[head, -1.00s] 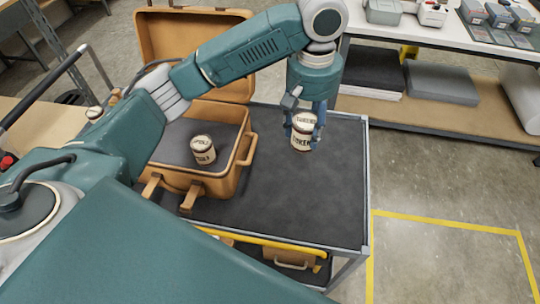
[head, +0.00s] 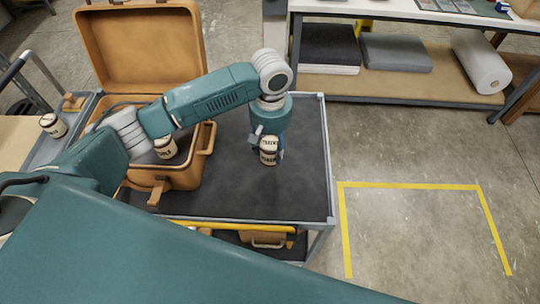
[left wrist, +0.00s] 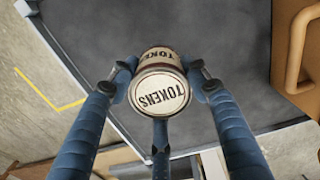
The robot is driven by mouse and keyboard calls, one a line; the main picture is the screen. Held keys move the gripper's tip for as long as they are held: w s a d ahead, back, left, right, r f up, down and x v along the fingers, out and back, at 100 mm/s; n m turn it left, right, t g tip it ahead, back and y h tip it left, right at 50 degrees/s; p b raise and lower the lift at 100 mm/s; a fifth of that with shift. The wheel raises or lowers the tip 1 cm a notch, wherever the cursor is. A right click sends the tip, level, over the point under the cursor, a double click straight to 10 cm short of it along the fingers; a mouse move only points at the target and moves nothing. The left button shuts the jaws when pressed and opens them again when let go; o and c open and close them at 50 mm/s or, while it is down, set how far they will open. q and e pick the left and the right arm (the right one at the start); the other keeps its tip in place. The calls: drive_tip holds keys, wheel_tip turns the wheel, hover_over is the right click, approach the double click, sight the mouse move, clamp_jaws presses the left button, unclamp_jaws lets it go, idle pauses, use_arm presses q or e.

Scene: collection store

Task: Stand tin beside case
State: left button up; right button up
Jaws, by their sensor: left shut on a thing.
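My left gripper (head: 267,156) is shut on a cream tin (head: 268,145) with dark bands, and points down over the cart's dark top. In the left wrist view the tin (left wrist: 160,90) reads "TOKENS" and sits between the fingers (left wrist: 160,82). The tan case (head: 185,180) stands open on the cart, left of the held tin, with a clear gap between them. I cannot tell whether the tin touches the cart top. My right gripper is not in view.
Another cream tin (head: 164,148) is in the case, partly behind my arm. A third tin (head: 53,125) stands at the far left. The cart top (head: 285,195) is bare around the held tin. A shelf unit (head: 400,85) stands behind.

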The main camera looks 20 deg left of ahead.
sight(271, 158)
use_arm(q)
drive_tip(key=shift+f, duration=0.9)
wheel_tip(271, 158, down, 4)
drive_tip(key=shift+f+p, duration=0.2)
drive_tip(key=shift+p, duration=0.2)
drive_tip(key=o, duration=1.4)
drive_tip(key=shift+f, duration=0.15)
drive_tip(key=shift+o, duration=0.2)
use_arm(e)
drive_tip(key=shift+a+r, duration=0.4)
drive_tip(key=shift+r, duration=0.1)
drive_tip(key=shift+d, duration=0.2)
use_arm(q)
drive_tip(key=shift+r, duration=0.4)
wheel_tip(271, 158, up, 12)
drive_tip(key=shift+f+b, duration=0.25)
drive_tip(key=shift+b, duration=0.7)
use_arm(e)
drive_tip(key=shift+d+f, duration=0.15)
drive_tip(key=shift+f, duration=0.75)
